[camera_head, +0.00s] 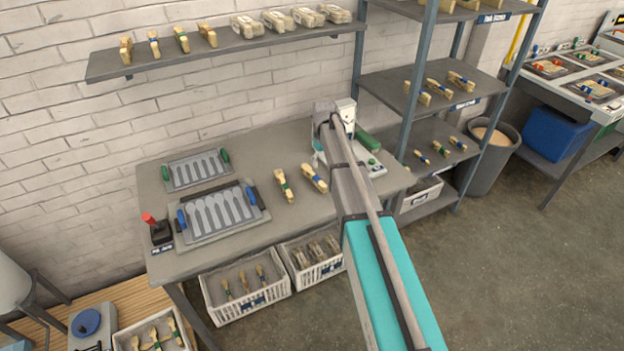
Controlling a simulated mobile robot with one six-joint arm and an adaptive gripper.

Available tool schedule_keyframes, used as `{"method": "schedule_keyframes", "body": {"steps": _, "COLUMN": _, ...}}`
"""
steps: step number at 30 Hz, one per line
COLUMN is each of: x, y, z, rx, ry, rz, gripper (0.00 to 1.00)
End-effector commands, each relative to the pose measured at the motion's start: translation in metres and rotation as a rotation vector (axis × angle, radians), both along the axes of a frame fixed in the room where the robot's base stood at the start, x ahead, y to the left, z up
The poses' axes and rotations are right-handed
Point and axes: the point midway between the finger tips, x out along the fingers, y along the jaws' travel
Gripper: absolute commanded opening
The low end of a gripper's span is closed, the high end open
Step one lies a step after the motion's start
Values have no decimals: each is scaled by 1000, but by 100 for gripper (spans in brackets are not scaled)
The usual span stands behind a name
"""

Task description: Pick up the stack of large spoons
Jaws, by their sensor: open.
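Two banded stacks of wooden spoons lie on the grey workbench (240,255). The left stack (284,186) has a green band and the right stack (314,178) a dark blue one. I cannot tell for sure which holds the large spoons. My arm reaches up from the lower right over the bench, passing right of both stacks. My gripper (322,138) is at its far end, above and beyond the right stack, by a white machine (345,112). It is open with nothing seen in it; its fingers are small and partly hidden by the arm.
Two spoon moulds (197,168) (222,211) and a red-handled control (150,220) are on the bench's left. White crates (246,310) with banded spoons stand below. A wall shelf (220,50) and a grey rack (432,85) hold more stacks.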

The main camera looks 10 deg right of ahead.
Motion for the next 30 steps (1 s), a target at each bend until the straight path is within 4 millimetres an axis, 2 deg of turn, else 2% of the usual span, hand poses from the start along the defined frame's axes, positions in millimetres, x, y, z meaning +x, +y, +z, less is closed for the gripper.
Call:
{"method": "schedule_keyframes", "body": {"steps": 1, "x": 0, "y": 0, "z": -8, "rx": 0, "ry": 0, "rz": 0, "gripper": 65}}
{"method": "schedule_keyframes", "body": {"steps": 21, "x": 0, "y": -1, "z": -58, "rx": 0, "ry": 0, "rz": -2, "gripper": 65}}
{"method": "schedule_keyframes", "body": {"steps": 30, "x": 0, "y": -2, "z": -70, "rx": 0, "ry": 0, "rz": -2, "gripper": 65}}
